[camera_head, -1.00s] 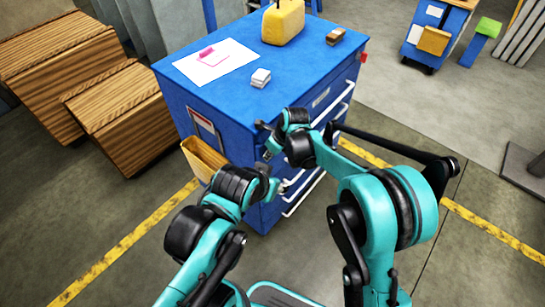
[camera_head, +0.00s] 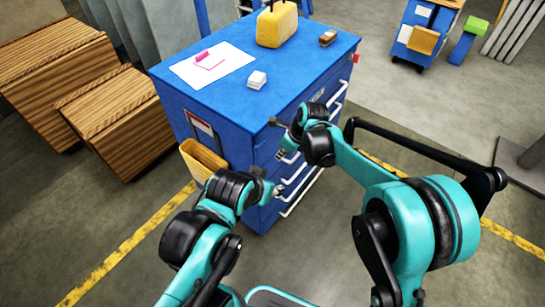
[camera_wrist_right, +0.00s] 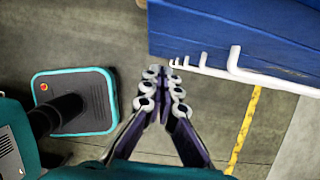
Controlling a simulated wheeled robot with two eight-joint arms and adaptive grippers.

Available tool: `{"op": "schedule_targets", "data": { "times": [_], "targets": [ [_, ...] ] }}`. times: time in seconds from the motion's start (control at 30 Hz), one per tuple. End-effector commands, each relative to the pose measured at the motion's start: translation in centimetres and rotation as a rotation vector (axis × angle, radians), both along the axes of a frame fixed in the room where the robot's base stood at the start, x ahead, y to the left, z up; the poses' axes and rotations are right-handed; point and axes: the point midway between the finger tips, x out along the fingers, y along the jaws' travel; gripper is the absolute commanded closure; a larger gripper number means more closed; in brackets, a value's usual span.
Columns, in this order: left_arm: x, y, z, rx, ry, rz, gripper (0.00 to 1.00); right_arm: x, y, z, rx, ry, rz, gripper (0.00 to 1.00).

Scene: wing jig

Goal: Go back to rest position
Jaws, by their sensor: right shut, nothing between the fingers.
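My right gripper (camera_head: 281,155) is in front of the blue drawer cabinet (camera_head: 205,92), below its top edge. In the right wrist view the right gripper (camera_wrist_right: 163,72) has its fingertips together with nothing between them. The white drawer handles of the cabinet (camera_wrist_right: 225,35) are just beyond the tips in that view. My left gripper (camera_head: 277,189) is lower, near the cabinet's front; it is small and partly hidden by its wrist, so its jaws cannot be made out.
On the cabinet top are a yellow container (camera_head: 277,27), a brown block (camera_head: 328,38), a white block (camera_head: 257,80) and a paper sheet (camera_head: 235,57) with a pink item. Wooden crates (camera_head: 115,115) stand left. Open floor (camera_head: 440,105) lies right of the cabinet.

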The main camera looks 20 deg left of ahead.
Motion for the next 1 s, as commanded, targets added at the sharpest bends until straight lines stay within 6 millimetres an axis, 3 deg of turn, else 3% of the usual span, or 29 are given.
{"op": "schedule_targets", "data": {
  "times": [0.03, 0.2, 0.57, 0.67, 0.77, 1.0],
  "targets": [
    [0.0, 0.0, 0.5, 0.0, 0.0, 0.0, 0.55, -0.1, -0.4, 1.3, 0.0, 0.0, -0.001, 1.0],
    [0.0, 0.0, 1.1, 0.0, 0.0, 0.0, 0.55, -0.4, -1.3, 3.5, -0.001, 0.001, -0.001, 1.0],
    [0.0, 0.0, 1.2, 0.0, 0.0, 0.0, 0.55, -0.5, -1.9, 4.4, -0.002, -0.003, 0.003, 1.0],
    [0.0, 0.0, 1.0, 0.0, 0.0, 0.0, 0.55, -0.5, -3.2, 5.1, -0.009, -0.036, 0.041, 1.0],
    [0.0, 0.0, 0.7, 0.0, 0.0, 0.0, 0.55, -0.7, -6.6, 6.8, -0.037, -0.123, 0.144, 1.0],
    [0.0, 0.0, -0.4, 0.0, 0.0, 0.0, 0.55, -4.0, -18.8, 10.9, -0.214, -0.425, 0.564, 1.0]
  ]
}}
